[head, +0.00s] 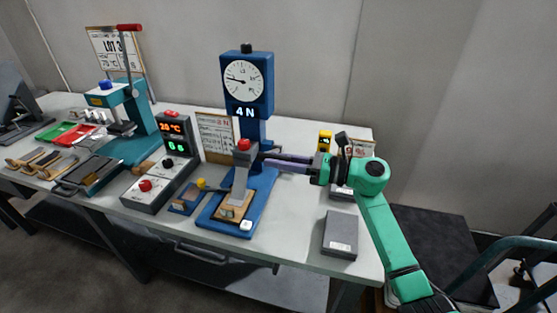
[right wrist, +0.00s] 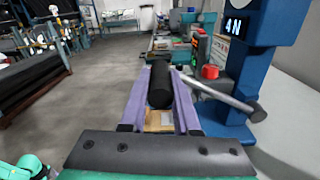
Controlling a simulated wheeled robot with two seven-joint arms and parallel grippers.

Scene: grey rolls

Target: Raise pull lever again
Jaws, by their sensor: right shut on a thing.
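The pull tester is a blue stand (head: 266,130) with a round dial (head: 243,80) and a display reading 4 N. Its pull lever shows in the right wrist view as a grey rod (right wrist: 222,94) with a black grip (right wrist: 160,85). The rod runs to a black end piece at the right. My right gripper (head: 264,158) reaches in from the right, beside the stand. Its purple fingers are shut on the black grip, one on each side (right wrist: 160,78). In the head view the grip is mostly hidden by the fingers. My left gripper is not in view.
A grey clamp with a red knob (head: 244,145) stands at the tester's front over a tan plate (head: 234,212). A control box (head: 150,190) and a teal press (head: 135,145) stand left. A grey box (head: 340,235) lies right, near the table's front edge.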

